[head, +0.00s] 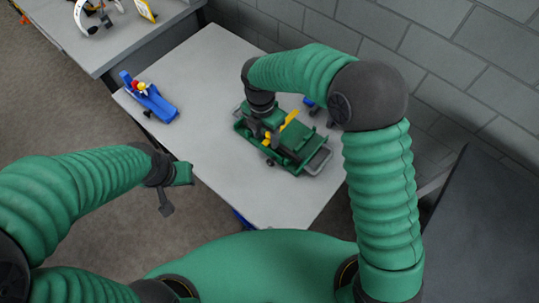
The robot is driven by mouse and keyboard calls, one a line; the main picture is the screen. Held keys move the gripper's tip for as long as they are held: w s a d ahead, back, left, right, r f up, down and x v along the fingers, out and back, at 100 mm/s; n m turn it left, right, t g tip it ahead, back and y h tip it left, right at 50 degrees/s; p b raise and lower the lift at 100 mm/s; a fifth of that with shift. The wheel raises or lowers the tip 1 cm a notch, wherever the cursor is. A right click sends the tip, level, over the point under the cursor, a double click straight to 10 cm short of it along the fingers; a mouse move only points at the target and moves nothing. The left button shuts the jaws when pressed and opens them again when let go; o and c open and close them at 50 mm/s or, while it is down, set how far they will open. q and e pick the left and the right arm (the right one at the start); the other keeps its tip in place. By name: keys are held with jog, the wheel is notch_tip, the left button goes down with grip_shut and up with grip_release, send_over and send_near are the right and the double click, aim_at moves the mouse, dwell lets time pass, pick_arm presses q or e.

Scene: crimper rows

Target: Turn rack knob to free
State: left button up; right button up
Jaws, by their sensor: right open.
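A green device with a yellow handle (289,121) and a grey metal loop at its right end (318,161) sits on the light grey table, right of its middle. I take this to be the rack device. A small dark knob (270,162) shows on its near side; I cannot tell whether it is the rack knob or how it is turned. My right gripper (268,132) reaches down over the device from above. It is open, and its fingertips are partly lost against the dark and green parts. My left gripper (178,192) hangs off the table's left front edge, away from the device.
A blue device (150,97) with red and yellow parts stands at the table's left end. A dark and blue item (318,107) is partly hidden behind my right arm. A block wall (350,25) runs behind. The table's (205,135) middle and front are clear.

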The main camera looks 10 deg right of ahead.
aim_at(272, 161)
jog(key=shift+t+y, duration=0.3)
jog(key=shift+t, duration=0.1)
jog(key=f, duration=0.5)
jog(key=d+f, duration=0.1)
jog(key=f, duration=0.4)
jog(key=s+f, duration=0.1)
jog(key=f, duration=0.4)
jog(key=shift+d+f+p, duration=0.2)
jog(key=shift+d+p, duration=0.05)
jog(key=shift+p, duration=0.1)
jog(key=shift+c, duration=0.4)
grip_shut()
